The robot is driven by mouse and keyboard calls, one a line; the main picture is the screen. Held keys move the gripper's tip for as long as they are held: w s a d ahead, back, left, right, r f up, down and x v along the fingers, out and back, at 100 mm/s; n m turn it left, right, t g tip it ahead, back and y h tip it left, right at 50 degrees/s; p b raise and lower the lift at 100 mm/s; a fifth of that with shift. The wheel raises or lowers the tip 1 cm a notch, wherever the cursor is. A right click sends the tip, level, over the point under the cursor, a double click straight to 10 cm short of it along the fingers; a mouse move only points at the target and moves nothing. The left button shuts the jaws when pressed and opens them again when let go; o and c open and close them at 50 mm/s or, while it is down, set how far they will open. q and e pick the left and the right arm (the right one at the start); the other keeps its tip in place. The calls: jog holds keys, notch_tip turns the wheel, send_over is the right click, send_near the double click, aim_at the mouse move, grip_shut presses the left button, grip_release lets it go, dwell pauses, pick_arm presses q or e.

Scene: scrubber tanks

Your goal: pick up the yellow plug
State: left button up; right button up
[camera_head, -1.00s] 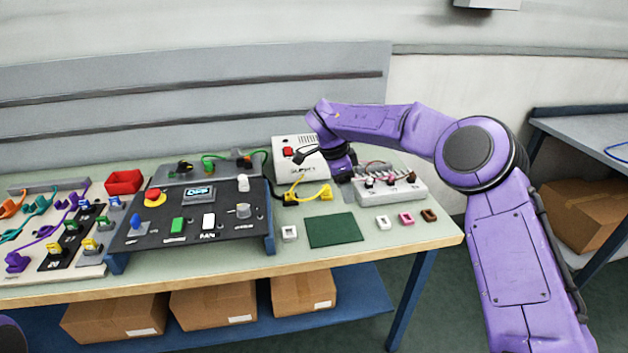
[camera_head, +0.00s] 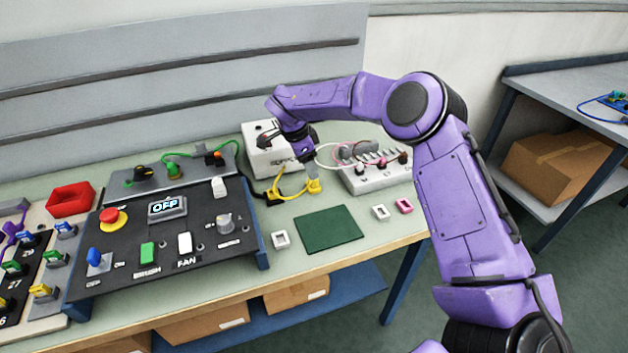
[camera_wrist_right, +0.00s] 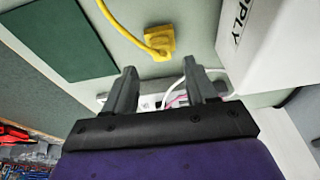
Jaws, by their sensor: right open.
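The yellow plug (camera_head: 314,187) lies on the green bench top, on the end of a yellow cable (camera_head: 290,189). It also shows in the right wrist view (camera_wrist_right: 160,42), beyond my fingertips. My right gripper (camera_head: 312,168) is just behind and above the plug in the head view. In the wrist view its two fingers (camera_wrist_right: 158,72) are spread with nothing gripped between them, and the plug lies ahead of the gap, apart from them. My left gripper is out of view.
The white supply box (camera_head: 268,157) stands left of my right gripper. A grey socket block (camera_head: 372,178) with cables is to its right. A dark green mat (camera_head: 330,229) lies in front of the plug. The black control panel (camera_head: 165,240) is at left.

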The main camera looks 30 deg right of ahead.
aim_at(313, 183)
jog(key=x, duration=0.3)
jog(key=w+p+x, duration=0.1)
jog(key=x, duration=0.1)
jog(key=shift+a, duration=0.1)
jog(key=shift+s+f, duration=0.15)
jog(key=shift+f, duration=0.05)
jog(key=shift+s+r, duration=0.2)
jog(key=shift+s, duration=0.05)
jog(key=shift+c, duration=0.3)
jog(key=shift+w+f, duration=0.1)
jog(key=shift+w, duration=0.05)
grip_shut()
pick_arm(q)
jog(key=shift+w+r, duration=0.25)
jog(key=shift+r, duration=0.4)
